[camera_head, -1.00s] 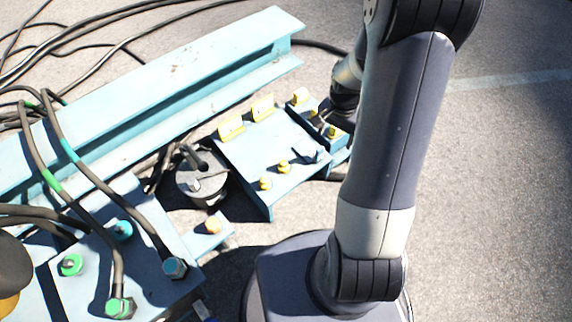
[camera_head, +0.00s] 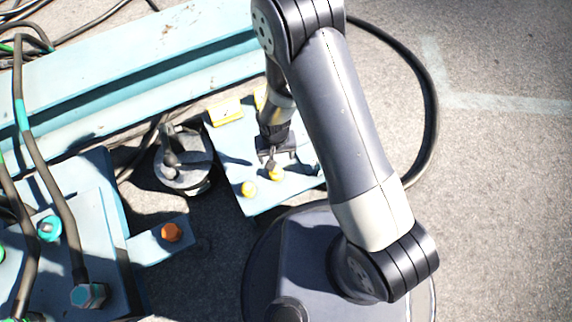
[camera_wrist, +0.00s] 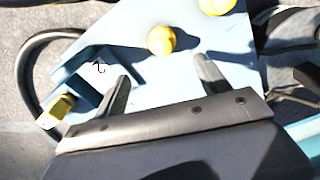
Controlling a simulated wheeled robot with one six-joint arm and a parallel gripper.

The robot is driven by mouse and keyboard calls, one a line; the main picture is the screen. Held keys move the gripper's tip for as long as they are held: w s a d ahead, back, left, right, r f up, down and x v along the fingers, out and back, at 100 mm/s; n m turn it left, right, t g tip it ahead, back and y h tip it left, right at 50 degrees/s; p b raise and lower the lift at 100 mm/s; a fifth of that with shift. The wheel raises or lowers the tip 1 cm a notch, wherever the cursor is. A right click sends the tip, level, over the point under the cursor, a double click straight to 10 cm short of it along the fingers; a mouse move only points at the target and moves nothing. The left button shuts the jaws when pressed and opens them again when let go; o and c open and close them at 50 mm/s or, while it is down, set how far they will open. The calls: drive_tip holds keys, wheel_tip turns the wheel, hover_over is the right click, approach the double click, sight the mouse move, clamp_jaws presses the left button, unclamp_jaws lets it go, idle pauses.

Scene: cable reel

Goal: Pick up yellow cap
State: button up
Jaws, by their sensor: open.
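A round yellow cap (camera_head: 275,175) sits on the light blue plate (camera_head: 228,148), close below my gripper (camera_head: 270,164) in the head view. In the wrist view, one yellow cap (camera_wrist: 161,40) lies ahead of the gap between the fingertips of my gripper (camera_wrist: 162,68). Another yellow cap (camera_wrist: 215,5) is cut off by the top edge. My gripper is open and empty, with its fingers apart over the plate. My arm hides part of the plate's right side in the head view.
Yellow blocks (camera_head: 225,112) stand along the plate's back edge. A round dark metal part (camera_head: 184,160) stands left of the plate. An orange cap (camera_head: 171,232) sits on a blue tab. A long blue beam (camera_head: 130,75) runs behind. A thick black cable (camera_head: 432,100) curves at right.

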sight(276, 169)
wheel_tip(276, 169, down, 5)
drive_tip(key=shift+f+b, duration=0.2)
drive_tip(key=shift+b, duration=0.65)
wheel_tip(276, 169, down, 5)
drive_tip(key=b, duration=0.2)
drive_tip(key=shift+s+a+f+b, duration=0.1)
drive_tip(key=shift+s+a+b, duration=0.05)
drive_tip(key=shift+b, duration=0.15)
drive_tip(key=c, duration=1.1)
